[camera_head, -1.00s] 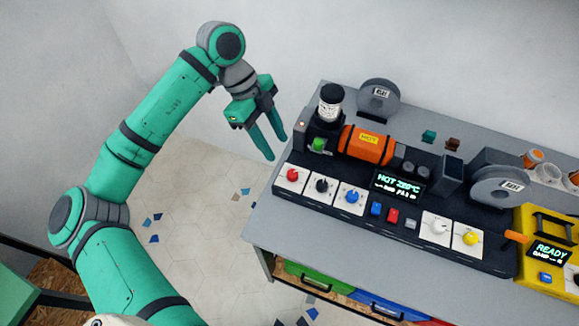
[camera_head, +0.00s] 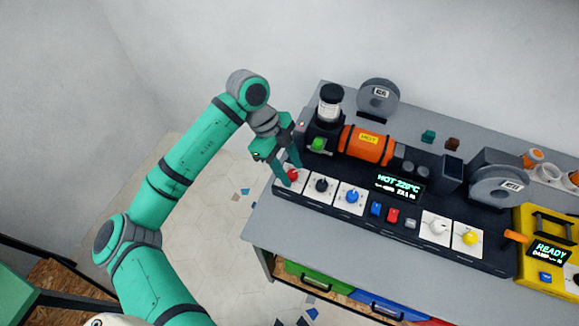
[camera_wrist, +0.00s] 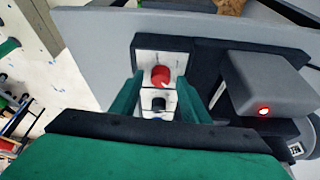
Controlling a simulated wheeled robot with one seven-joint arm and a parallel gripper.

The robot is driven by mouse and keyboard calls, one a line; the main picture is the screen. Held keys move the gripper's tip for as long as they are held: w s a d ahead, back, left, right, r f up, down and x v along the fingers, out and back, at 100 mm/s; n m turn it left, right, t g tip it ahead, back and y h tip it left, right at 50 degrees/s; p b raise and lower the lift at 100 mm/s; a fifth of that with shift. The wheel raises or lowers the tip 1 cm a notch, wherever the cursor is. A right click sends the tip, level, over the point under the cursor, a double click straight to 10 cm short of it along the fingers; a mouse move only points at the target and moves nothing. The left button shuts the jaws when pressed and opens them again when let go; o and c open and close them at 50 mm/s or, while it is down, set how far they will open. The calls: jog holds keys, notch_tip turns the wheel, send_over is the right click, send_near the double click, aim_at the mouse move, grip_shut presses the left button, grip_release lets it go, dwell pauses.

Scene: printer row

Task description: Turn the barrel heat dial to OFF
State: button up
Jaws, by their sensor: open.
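A row of dials on white plates runs along the front of the black machine panel (camera_head: 330,203). The red dial (camera_head: 293,174) is at its left end, followed by the black dial (camera_head: 321,185) and the blue dial (camera_head: 351,195). A white dial (camera_head: 438,226) and a yellow dial (camera_head: 470,238) sit farther right. The plate lettering is too small to tell which is barrel heat. My gripper (camera_head: 292,176) is open and empty at the red dial. In the wrist view the red dial (camera_wrist: 160,76) shows between the fingers, the black dial (camera_wrist: 158,104) nearer; contact cannot be told.
The display (camera_head: 398,185) reads HOT and about 220°C. Blue, red and grey switches sit between the dial groups. A yellow unit (camera_head: 545,250) reading READY stands at the right. Bare floor lies left of the bench.

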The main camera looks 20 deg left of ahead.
jog(key=c, duration=1)
